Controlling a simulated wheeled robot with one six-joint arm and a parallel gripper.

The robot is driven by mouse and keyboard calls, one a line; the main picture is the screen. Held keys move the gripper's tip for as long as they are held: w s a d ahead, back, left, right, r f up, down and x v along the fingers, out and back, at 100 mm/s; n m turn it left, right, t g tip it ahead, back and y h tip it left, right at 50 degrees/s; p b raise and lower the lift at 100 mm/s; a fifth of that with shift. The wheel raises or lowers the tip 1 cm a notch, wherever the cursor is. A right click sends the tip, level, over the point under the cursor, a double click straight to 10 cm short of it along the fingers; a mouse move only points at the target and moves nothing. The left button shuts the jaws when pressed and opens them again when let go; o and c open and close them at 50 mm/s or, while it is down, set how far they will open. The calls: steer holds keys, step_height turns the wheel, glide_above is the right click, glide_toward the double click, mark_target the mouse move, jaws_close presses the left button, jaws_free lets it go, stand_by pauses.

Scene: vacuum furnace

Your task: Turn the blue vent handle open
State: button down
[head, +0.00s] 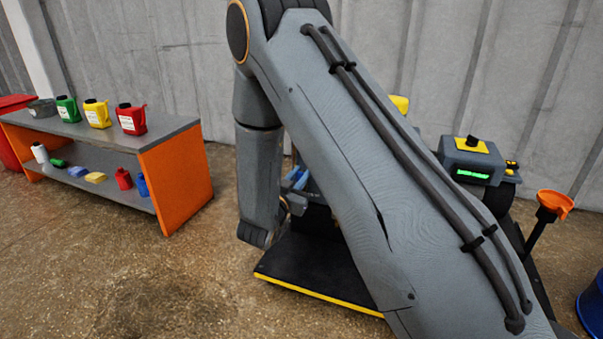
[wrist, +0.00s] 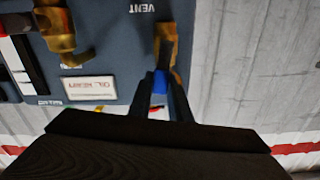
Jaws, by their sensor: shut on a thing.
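In the wrist view the blue vent handle (wrist: 160,83) shows as a small blue piece between the two dark fingers of my gripper (wrist: 162,84). My gripper is shut on it. A brass valve body (wrist: 167,42) sits just beyond the fingertips on a dark panel (wrist: 105,50). The upside-down word VENT is printed beside it. Most of the handle is hidden by the fingers, so its exact angle cannot be told. In the head view my arm covers much of the furnace, and the grip is not clearly visible there.
A second brass fitting (wrist: 57,28) and a white label (wrist: 89,88) are on the same panel. In the head view, an orange-ended bench (head: 185,185) with several jugs stands left. A green-lit box (head: 472,160), an orange funnel (head: 555,203) and a blue bin (head: 592,305) are right.

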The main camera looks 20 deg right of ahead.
steer(key=shift+w+a+r+n+p, duration=0.1)
steer(key=shift+w+a+n+p, duration=0.2)
steer(key=shift+n+p, duration=0.95)
steer(key=shift+a+m, duration=0.1)
steer(key=shift+m, duration=0.15)
steer(key=c, duration=1.6)
jaws_free()
steer(key=shift+c, duration=0.2)
steer(key=shift+s, duration=0.1)
steer(key=p+v, duration=0.4)
steer(key=v, duration=0.3)
steer(key=shift+s+a, duration=0.2)
steer(key=shift+s, duration=0.05)
